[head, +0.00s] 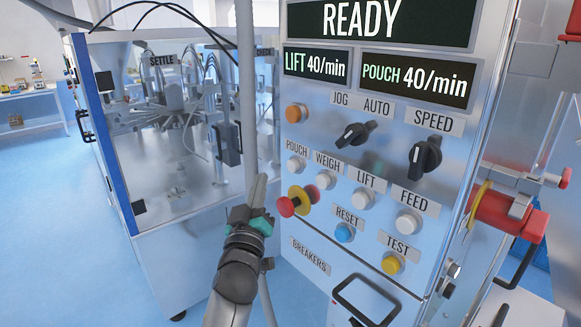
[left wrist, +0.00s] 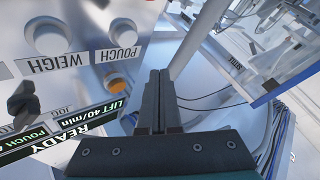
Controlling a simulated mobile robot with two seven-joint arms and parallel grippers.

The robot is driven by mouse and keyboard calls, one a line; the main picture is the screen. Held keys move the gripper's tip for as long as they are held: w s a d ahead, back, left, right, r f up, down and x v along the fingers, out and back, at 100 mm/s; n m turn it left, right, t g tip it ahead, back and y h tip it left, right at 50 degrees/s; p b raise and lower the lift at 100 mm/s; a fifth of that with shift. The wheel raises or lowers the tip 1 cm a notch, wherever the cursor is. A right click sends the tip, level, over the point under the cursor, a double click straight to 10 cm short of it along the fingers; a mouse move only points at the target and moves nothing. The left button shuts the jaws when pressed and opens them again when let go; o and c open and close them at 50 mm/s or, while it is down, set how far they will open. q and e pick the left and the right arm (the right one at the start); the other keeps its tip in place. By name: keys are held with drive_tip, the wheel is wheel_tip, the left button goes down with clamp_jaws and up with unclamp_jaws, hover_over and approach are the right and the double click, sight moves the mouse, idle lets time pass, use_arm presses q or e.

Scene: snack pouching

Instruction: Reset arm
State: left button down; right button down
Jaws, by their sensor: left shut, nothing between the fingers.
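My left gripper (head: 258,190) is shut and empty. In the head view it points up, in front of the lower left edge of the control panel (head: 330,262), left of the red emergency stop knob (head: 286,206). In the left wrist view the closed fingers (left wrist: 158,85) lie together beside the panel, which appears upside down with the POUCH button (left wrist: 118,38) and WEIGH button (left wrist: 50,40). I cannot tell whether the fingertips touch anything. The blue RESET button (head: 344,232) is to the right of the gripper. My right gripper is not in view.
A glass-walled machine (head: 170,190) stands at left, with a grey vertical pole (head: 246,90) between it and the panel. A red rotary handle (head: 510,212) sticks out at the panel's right side. Blue floor (head: 50,220) is clear at left.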

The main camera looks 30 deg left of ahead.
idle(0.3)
use_arm(q)
drive_tip(key=s+d+f+m+g+h, duration=0.35)
drive_tip(key=s+d+f+g, duration=0.2)
drive_tip(key=s+f, duration=0.4)
drive_tip(key=s+d+f+m+g+h, duration=0.2)
drive_tip(key=s+d+f+m+g, duration=0.35)
drive_tip(key=f, duration=0.65)
drive_tip(key=s+d+f+m+g+h, duration=0.1)
drive_tip(key=s+d+f+g, duration=0.15)
drive_tip(key=s, duration=0.45)
drive_tip(key=s+d+f+m+g+h, duration=0.1)
drive_tip(key=s+d+f+m+g, duration=0.15)
drive_tip(key=s, duration=0.45)
wheel_tip(320, 180, down, 30)
drive_tip(key=s+g+b, duration=0.2)
drive_tip(key=b, duration=0.7)
drive_tip(key=s+a+f+b, duration=0.1)
drive_tip(key=s+f+b, duration=0.3)
drive_tip(key=s+f, duration=0.3)
drive_tip(key=s+a+f+g+b, duration=0.1)
drive_tip(key=s+f+b, duration=0.4)
drive_tip(key=f, duration=1)
drive_tip(key=s+a, duration=0.1)
drive_tip(key=s, duration=0.2)
drive_tip(key=shift+s+f, duration=0.2)
